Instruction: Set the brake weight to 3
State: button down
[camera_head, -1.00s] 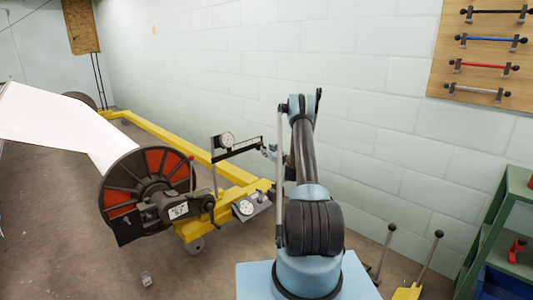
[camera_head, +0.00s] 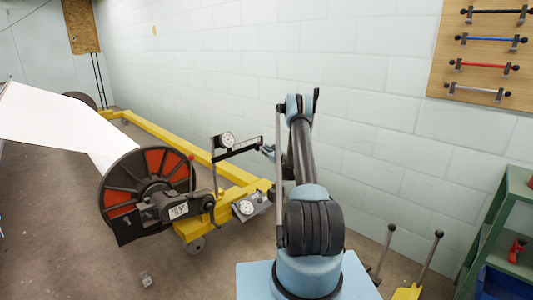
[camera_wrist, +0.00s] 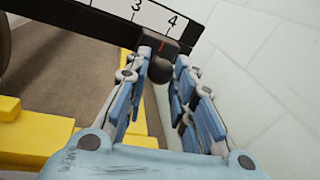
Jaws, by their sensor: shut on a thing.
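The brake beam (camera_head: 235,147) is a dark bar with a white numbered scale, raised over the yellow frame by the warp roll. In the wrist view the scale (camera_wrist: 150,14) shows 3 and 4. The brake weight (camera_wrist: 160,68) is a dark slider with a round knob and a red mark. The mark lies by the 4, at the beam's right part. My gripper (camera_wrist: 164,70) is shut on the knob, one finger on each side. In the head view my gripper (camera_head: 268,151) is small at the beam's right end, partly hidden by my arm.
A warp roll (camera_head: 125,190) with white sheet stands left on a yellow frame (camera_head: 160,135). A pale block wall (camera_head: 370,90) rises close behind. Levers (camera_head: 386,245) stand right of my base.

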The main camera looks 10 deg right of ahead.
jog(key=s+a, duration=0.2)
jog(key=a, duration=0.1)
jog(key=shift+s+a, duration=0.15)
jog(key=shift+s, duration=0.15)
jog(key=c, duration=1.3)
grip_release()
jog(key=shift+c, duration=0.2)
jog(key=v, duration=1.2)
jog(key=shift+w+f, duration=0.1)
